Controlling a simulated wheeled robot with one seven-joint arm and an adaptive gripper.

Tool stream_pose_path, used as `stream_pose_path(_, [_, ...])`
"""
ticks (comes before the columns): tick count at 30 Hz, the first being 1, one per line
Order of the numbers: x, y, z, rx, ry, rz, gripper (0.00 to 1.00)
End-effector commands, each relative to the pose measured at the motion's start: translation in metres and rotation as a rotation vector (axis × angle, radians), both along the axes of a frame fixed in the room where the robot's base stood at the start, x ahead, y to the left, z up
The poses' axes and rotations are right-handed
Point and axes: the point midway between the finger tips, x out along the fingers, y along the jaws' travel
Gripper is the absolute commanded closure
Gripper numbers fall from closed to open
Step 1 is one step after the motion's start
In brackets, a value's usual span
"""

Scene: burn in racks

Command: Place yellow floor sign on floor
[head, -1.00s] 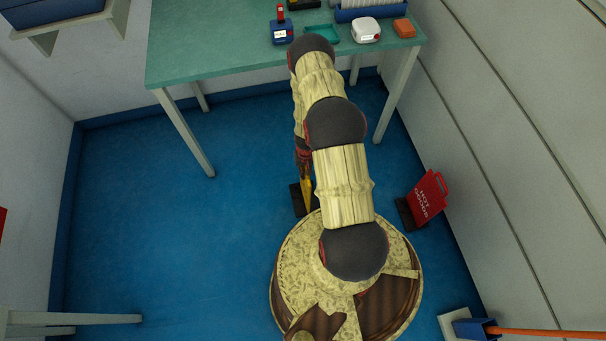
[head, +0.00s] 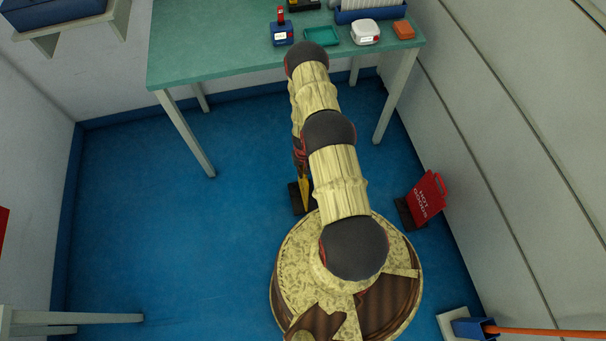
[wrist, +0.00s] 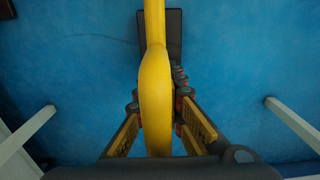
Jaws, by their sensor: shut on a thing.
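The yellow floor sign (wrist: 155,85) runs down the middle of the wrist view, between the fingers of my gripper (wrist: 157,105), which is shut on it. Its dark base (wrist: 174,40) shows beyond it against the blue floor. In the head view, only a strip of the yellow sign (head: 305,190) and part of its dark base (head: 296,198) show beside my arm, which hides the rest. The sign looks upright and low, close to the floor (head: 170,220). I cannot tell whether its base touches the floor.
A red "HOT GOODS" sign (head: 427,198) stands on the floor at the right, near the wall. A green-topped table (head: 220,55) with small items stands at the back. The floor to the left is clear.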

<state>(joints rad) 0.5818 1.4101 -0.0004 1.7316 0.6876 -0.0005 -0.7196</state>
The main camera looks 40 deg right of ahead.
Motion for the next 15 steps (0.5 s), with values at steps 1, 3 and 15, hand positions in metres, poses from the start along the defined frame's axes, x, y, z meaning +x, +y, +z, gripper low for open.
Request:
stream_pose_path(1, [0.001, 0.000, -0.003, -0.001, -0.001, 0.000, 1.00])
stream_pose_path(3, [0.001, 0.000, -0.019, -0.001, -0.001, 0.000, 1.00])
stream_pose_path(15, [0.001, -0.001, -0.030, -0.001, -0.002, 0.000, 1.00])
